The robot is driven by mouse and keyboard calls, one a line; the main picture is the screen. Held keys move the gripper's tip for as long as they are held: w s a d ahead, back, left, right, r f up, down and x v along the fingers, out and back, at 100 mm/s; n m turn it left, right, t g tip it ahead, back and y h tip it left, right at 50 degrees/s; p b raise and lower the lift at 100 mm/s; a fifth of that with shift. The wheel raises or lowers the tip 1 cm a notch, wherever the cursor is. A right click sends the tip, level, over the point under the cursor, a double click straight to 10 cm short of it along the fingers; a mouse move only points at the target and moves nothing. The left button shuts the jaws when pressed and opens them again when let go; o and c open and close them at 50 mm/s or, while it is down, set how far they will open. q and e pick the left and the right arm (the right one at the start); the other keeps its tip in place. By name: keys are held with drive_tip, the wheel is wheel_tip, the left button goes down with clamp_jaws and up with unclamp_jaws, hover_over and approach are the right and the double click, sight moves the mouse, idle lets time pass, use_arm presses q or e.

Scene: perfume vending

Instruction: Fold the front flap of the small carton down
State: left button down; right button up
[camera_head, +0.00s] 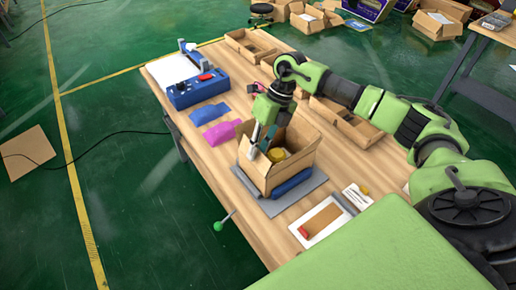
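The small open carton (262,174) stands on a grey mat (312,184) near the front edge of the wooden table. Its flaps stand up at the sides, and a yellow round item (276,155) shows inside. My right gripper (261,146) reaches down from above at the carton's left side. Its two fingers look apart, at or just inside the carton's upper edge. Whether a finger touches a flap is too small to tell. The gripper hides part of the carton's opening. My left gripper is not in view.
A blue item (291,183) lies against the carton's right side. Pink (222,132) and blue (209,113) pieces lie behind left, near a blue sealing device (196,90). Open boxes (345,124) stand behind right. A white tray (321,222) lies in front. A green-knobbed lever (218,226) sticks out beyond the table edge.

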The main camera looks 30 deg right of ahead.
sight(253, 164)
clamp_jaws()
drive_tip(key=shift+d+f+y+b, duration=0.2)
drive_tip(key=shift+f+y+b, duration=0.1)
drive_tip(key=shift+b, duration=0.4)
drive_tip(key=y+b, duration=0.1)
drive_tip(key=b, duration=0.1)
drive_tip(key=d+f+y+b, duration=0.1)
drive_tip(key=y+b, duration=0.1)
drive_tip(key=b, duration=0.1)
drive_tip(key=d+y+b, duration=0.1)
drive_tip(key=y+b, duration=0.1)
drive_tip(key=b, duration=0.1)
drive_tip(key=shift+w+f, duration=0.15)
drive_tip(key=shift+f, duration=0.15)
drive_tip(key=shift+d+y+b, duration=0.1)
drive_tip(key=shift+y+b, duration=0.6)
drive_tip(key=shift+b, duration=0.15)
drive_tip(key=shift+r, duration=0.1)
unclamp_jaws()
